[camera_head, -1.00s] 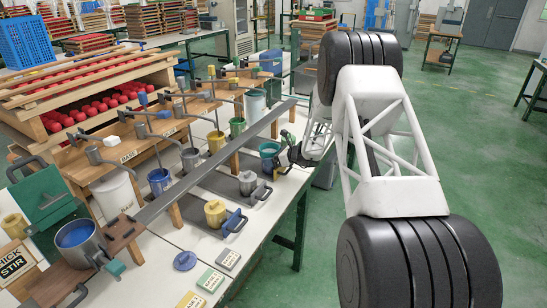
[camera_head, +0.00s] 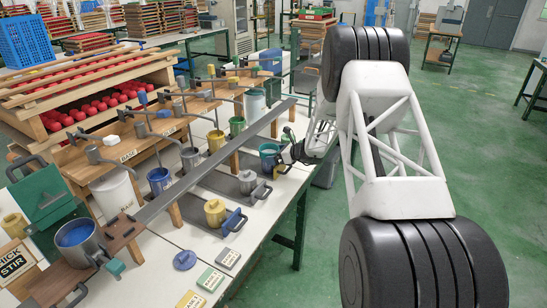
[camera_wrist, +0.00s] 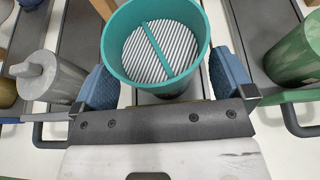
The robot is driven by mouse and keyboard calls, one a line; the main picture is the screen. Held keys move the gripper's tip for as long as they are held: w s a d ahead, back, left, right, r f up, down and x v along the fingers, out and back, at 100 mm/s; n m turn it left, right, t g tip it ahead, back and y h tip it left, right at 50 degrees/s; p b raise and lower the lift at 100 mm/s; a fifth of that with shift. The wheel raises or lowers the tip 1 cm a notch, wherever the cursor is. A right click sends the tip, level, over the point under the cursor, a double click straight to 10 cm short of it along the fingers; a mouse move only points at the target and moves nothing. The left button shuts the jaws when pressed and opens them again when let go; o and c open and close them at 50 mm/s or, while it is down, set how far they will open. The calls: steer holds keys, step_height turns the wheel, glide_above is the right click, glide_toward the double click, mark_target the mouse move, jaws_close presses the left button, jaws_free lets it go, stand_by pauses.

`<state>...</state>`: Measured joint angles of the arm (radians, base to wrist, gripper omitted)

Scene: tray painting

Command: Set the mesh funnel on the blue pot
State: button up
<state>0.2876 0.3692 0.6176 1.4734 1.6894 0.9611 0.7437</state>
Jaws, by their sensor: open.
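A teal round vessel (camera_wrist: 122,62) with a grey ribbed surface and a teal bar inside appears to be the mesh funnel. It also shows on the near side of the bench in the head view (camera_head: 267,150). My gripper (camera_wrist: 165,80) is open, its blue fingers on either side of the vessel; contact is unclear. In the head view, my gripper (camera_head: 284,152) is at the vessel's right side. Which vessel is the blue pot is unclear: a pot with blue contents (camera_head: 159,181) stands mid-bench, and a metal pot with blue contents (camera_head: 79,238) stands front left.
A long grey rail (camera_head: 190,178) runs along the bench above the tray plates. A grey lidded can (camera_wrist: 45,77) stands left of my gripper and a green vessel (camera_wrist: 296,55) right of it. A yellow can (camera_head: 215,212) stands nearer the front.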

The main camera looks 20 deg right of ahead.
steer(key=v, duration=1)
steer(key=shift+s+d, duration=0.2)
steer(key=shift+s, duration=0.05)
steer(key=shift+r, duration=0.1)
steer(key=s+a+r+n+g+h, duration=0.1)
steer(key=s+a+r+n+g, duration=0.2)
steer(key=s+a+r+n, duration=0.6)
steer(key=s+a+r+n+g+h, duration=0.1)
steer(key=s+a+r+n+g, duration=0.3)
steer(key=s+a+r, duration=0.9)
steer(key=s+d+n+h, duration=0.1)
steer(key=s+n+h, duration=0.2)
steer(key=s, duration=1.5)
steer(key=s+d+r+n+h, duration=0.1)
steer(key=s+n+h, duration=0.3)
steer(key=s+n, duration=0.6)
steer(key=s, duration=0.7)
steer(key=shift+s+d+r+n+h, duration=0.25)
steer(key=shift+s+d+n+h, duration=0.05)
steer(key=shift+s+d+n, duration=0.1)
